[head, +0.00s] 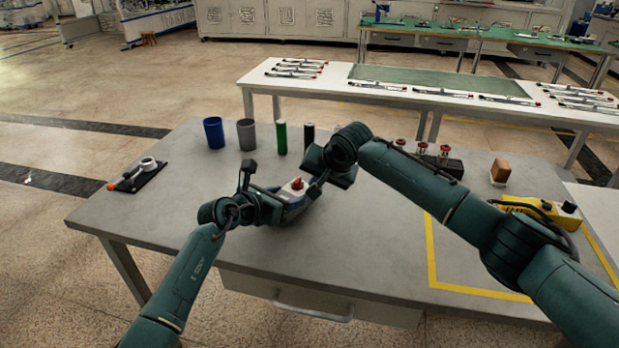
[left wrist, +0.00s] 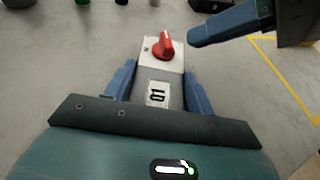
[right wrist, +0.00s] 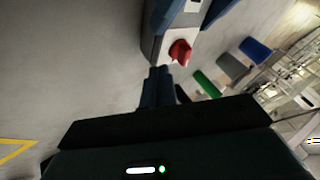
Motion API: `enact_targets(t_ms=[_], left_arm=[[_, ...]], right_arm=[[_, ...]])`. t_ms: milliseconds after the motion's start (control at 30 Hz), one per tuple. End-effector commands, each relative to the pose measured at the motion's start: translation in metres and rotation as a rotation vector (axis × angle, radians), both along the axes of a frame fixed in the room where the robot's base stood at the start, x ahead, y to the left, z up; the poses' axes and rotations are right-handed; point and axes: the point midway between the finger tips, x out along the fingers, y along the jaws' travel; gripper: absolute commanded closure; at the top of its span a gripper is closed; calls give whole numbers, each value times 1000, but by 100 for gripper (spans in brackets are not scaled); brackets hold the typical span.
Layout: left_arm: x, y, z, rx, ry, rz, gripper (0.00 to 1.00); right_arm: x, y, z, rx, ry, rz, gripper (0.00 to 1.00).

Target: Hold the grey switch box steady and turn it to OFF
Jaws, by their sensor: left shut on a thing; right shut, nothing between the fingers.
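The grey switch box (head: 289,194) lies on the grey table, with a red rotary knob (head: 297,184) on its pale top plate. In the left wrist view the box (left wrist: 174,90) sits between the two blue fingers of my left gripper (left wrist: 160,88), which is shut on its sides. The knob (left wrist: 163,46) is clear of those fingers, and a label with dark marks is on the box. My right gripper (right wrist: 160,76) is shut and empty, its tips close beside the red knob (right wrist: 180,51). I cannot tell whether they touch it.
A blue cup (head: 213,133), a grey cup (head: 246,134), a green cylinder (head: 281,137) and a dark one stand behind. A black pad (head: 138,176) lies left. The table's front left is clear.

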Motion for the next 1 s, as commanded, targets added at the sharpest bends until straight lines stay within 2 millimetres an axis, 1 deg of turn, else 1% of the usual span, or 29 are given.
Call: enact_targets(t_ms=[100,233,667,1000], left_arm=[[0,0,-1,1,1,0,76],[0,0,-1,1,1,0,76],[0,0,-1,1,1,0,76],[0,0,-1,0,1,-1,76]], right_arm=[[5,10,-1,-2,1,-2,100],[8,16,-1,-2,1,-2,100],[8,17,-1,-1,3,0,100],[11,19,0,-2,4,59,100]])
